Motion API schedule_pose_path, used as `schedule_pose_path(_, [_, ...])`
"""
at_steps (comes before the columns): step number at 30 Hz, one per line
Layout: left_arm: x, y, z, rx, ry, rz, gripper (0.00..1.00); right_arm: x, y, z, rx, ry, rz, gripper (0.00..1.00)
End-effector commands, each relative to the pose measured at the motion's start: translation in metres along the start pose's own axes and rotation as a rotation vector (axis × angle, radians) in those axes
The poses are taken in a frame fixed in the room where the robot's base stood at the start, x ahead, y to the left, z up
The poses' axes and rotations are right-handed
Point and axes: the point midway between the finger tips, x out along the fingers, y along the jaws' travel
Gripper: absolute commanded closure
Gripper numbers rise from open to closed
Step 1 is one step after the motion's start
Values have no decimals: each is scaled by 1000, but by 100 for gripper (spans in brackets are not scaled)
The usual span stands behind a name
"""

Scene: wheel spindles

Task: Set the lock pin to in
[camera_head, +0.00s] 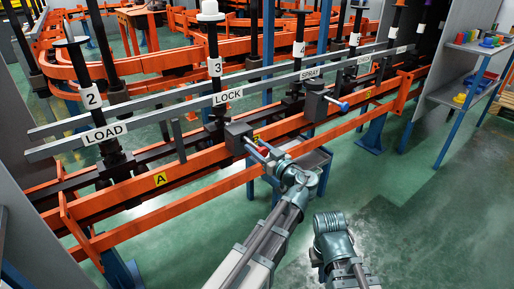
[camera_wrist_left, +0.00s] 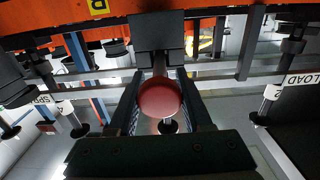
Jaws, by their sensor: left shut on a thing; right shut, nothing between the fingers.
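The lock pin's round red knob (camera_head: 264,151) sticks out from a dark block (camera_head: 238,137) on the orange rail, below the LOCK sign (camera_head: 228,96). My left gripper (camera_head: 260,149) is around the knob, shut on it. In the left wrist view the red knob (camera_wrist_left: 160,97) sits between the two dark fingers, in front of the dark block (camera_wrist_left: 155,35).
A second block (camera_head: 314,100) with a blue-ended handle (camera_head: 342,106) stands to the right, near the SPRAY sign (camera_head: 310,73). Orange rails (camera_head: 150,205) and upright spindles (camera_head: 214,60) run along the line. Green floor (camera_head: 420,190) is clear at the right.

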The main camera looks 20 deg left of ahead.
Motion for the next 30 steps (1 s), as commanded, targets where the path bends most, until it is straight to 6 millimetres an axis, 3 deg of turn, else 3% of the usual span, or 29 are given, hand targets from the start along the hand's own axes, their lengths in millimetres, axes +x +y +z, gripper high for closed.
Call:
schedule_pose_path(2, [0, 0, 0, 0, 0, 0, 100, 0, 0, 0, 0, 0, 0, 100])
schedule_pose_path(30, [0, 0, 0, 0, 0, 0, 100, 0, 0, 0, 0, 0, 0, 100])
